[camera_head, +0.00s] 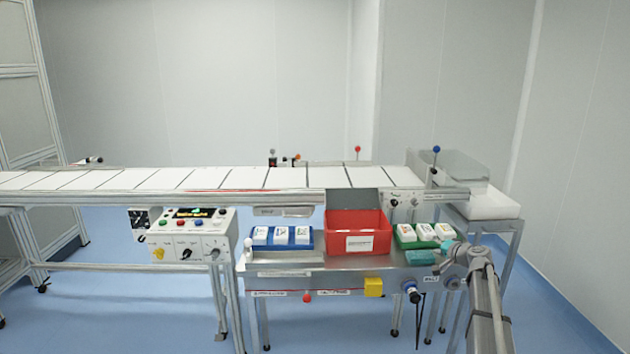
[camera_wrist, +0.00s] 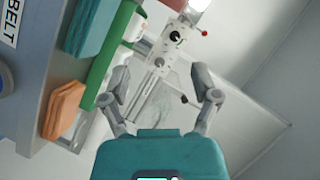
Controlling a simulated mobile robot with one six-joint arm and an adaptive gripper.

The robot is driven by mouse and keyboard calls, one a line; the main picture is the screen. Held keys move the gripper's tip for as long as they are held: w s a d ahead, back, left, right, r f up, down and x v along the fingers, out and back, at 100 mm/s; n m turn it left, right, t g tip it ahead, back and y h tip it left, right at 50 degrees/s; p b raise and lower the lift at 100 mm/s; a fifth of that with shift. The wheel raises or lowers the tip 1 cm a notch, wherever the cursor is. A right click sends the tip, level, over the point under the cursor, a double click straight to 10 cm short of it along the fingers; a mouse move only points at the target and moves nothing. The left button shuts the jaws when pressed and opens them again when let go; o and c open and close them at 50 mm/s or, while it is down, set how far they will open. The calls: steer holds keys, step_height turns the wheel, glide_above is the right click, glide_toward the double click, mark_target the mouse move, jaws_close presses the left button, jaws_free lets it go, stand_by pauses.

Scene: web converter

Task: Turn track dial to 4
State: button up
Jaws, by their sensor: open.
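I cannot read which knob is the track dial. In the head view, a control box (camera_head: 190,235) hangs below the conveyor at left, with a small display, coloured buttons and a lower row of knobs. A small plate with dark knobs (camera_head: 393,203) is on the conveyor's right end. In the wrist view, a pale panel (camera_wrist: 166,64) bears a round black dial (camera_wrist: 176,37); its markings are too small to read. My gripper (camera_wrist: 160,98) is open and empty, its fingers spread below that panel and apart from it. In the head view my arm is at right, beside the bench.
A steel bench (camera_head: 290,263) holds a blue tray (camera_head: 262,245) of white packs, an open red box (camera_head: 345,222) and a green tray (camera_head: 407,244). A teal block (camera_head: 420,258) lies near my arm. Ball-topped levers (camera_head: 436,150) rise from the conveyor.

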steer(key=s+a+f+n+g, duration=0.3)
steer(key=s+a+f+g, duration=0.15)
steer(key=s+a, duration=0.55)
steer(key=s+a+f+n+g, duration=0.2)
steer(key=s+a+f+g, duration=0.25)
steer(key=s+a, duration=0.5)
steer(key=s+a+f+n+g+h, duration=0.1)
steer(key=s+a+f+g+h, duration=0.15)
steer(key=s, duration=0.75)
steer(key=s+a+f+n+g+h, duration=0.15)
steer(key=s+h, duration=0.25)
steer(key=s, duration=0.6)
step_height(320, 180, up, 23)
steer(key=p, duration=2.3)
steer(key=shift+d+f+g+p, duration=0.15)
steer(key=shift+d+g+p, duration=0.15)
steer(key=shift+s, duration=0.1)
steer(key=shift+c, duration=0.3)
